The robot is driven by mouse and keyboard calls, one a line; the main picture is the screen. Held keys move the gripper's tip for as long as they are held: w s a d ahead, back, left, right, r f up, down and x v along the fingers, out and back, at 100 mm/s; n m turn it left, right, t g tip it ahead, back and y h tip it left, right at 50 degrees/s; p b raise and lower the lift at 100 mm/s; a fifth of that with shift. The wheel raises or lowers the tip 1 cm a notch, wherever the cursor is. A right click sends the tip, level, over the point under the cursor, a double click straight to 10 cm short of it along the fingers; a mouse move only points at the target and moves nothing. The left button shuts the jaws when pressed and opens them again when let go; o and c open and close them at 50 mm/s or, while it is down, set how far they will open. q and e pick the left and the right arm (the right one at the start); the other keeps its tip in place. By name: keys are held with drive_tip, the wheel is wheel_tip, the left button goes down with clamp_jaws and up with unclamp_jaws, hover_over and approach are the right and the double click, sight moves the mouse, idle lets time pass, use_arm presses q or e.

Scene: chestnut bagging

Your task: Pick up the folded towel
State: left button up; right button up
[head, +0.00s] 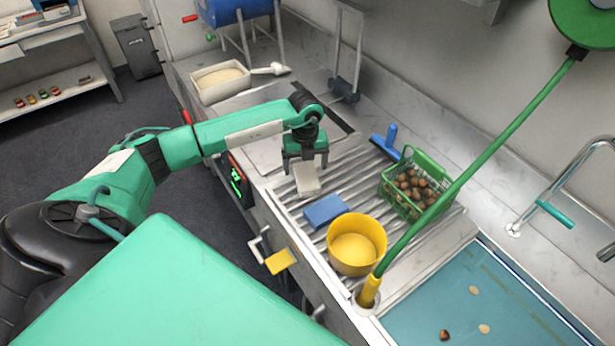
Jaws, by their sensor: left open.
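A small light-grey folded towel (307,181) lies on the ribbed metal drainboard (345,190), in the middle of the head view. My left gripper (305,163) points down over the towel's far end. Its two dark fingers are spread, one on each side of that end, and nothing is clamped. I cannot tell whether the fingertips are above the towel or level with it. The far end of the towel is partly hidden by the gripper. My right gripper is not in view.
Close to the towel are a blue block (325,210), a yellow bowl (356,246), a green basket (418,184) of chestnuts and a blue scraper (386,143). A green pole (480,160) slants across the right. A white tray (218,82) stands farther back.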

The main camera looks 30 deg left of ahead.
sight(307, 176)
use_arm(q)
drive_tip(key=shift+d+f+p, duration=0.1)
drive_tip(key=shift+f+p, duration=0.6)
drive_tip(key=shift+p, duration=0.05)
drive_tip(key=shift+w+f+p, duration=0.2)
drive_tip(key=shift+f+p, duration=0.25)
drive_tip(key=shift+f, duration=1.35)
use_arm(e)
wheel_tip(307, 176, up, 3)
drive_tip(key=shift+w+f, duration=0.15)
use_arm(q)
drive_tip(key=c, duration=1.2)
drive_tip(key=shift+o, duration=0.2)
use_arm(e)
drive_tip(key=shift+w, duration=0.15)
use_arm(q)
drive_tip(key=shift+r, duration=0.15)
